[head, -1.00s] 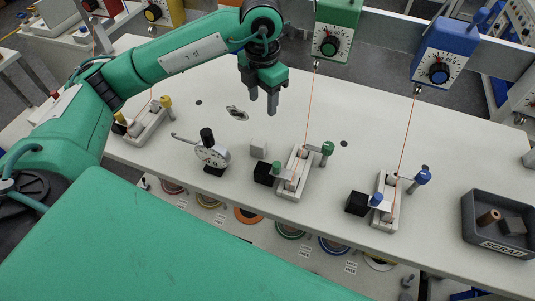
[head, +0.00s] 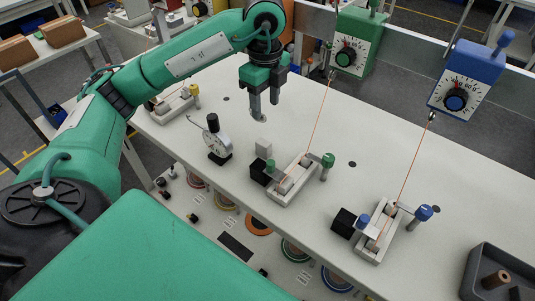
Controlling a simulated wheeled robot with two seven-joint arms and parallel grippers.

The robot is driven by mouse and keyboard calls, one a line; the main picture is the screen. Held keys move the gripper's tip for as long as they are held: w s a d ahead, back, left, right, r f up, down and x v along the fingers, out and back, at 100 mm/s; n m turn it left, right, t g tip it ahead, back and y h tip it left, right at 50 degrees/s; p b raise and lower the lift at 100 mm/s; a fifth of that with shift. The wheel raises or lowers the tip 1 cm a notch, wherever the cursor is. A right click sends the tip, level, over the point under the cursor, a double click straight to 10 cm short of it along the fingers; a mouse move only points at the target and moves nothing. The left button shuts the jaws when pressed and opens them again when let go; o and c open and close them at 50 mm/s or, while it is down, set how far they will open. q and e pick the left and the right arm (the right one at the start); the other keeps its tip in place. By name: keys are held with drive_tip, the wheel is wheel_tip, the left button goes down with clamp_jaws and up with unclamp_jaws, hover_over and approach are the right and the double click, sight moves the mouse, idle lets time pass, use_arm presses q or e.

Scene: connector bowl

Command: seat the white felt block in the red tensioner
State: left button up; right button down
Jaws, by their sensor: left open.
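A small white block (head: 263,146), which looks like the felt block, stands upright on the white table, beside the black block of the green-knobbed tensioner (head: 292,181). My left gripper (head: 265,107) points down, open and empty, with its fingers above the table and beyond the white block in the picture. The fingers partly cover a small metal fitting (head: 259,118) on the tabletop. No red tensioner can be made out; those in view have green, blue (head: 378,232) and yellow (head: 173,104) knobs. My right gripper is not in view.
A dial gauge (head: 218,143) stands left of the white block. Green (head: 358,42) and blue (head: 467,80) dial boxes hang behind, with orange cords running down to the tensioners. A grey bin (head: 473,267) is at lower right. The table (head: 390,145) between the cords is mostly clear.

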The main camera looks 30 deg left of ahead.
use_arm(q)
hover_over(264, 142)
drive_tip(key=f, duration=0.8)
drive_tip(key=shift+s+d+f+p, duration=0.1)
drive_tip(key=shift+s+d+p, duration=0.1)
drive_tip(key=shift+p, duration=0.15)
drive_tip(key=f, duration=0.1)
drive_tip(key=f+p, duration=0.1)
drive_tip(key=f, duration=0.2)
drive_tip(key=shift+w+a+f, duration=0.15)
drive_tip(key=shift+a+f, duration=0.15)
drive_tip(key=shift+f, duration=0.55)
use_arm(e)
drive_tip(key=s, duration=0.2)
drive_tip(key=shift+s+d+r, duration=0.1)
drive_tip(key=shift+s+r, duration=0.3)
use_arm(q)
drive_tip(key=shift+c, duration=1.3)
clamp_jaws()
drive_tip(key=shift+r, duration=0.1)
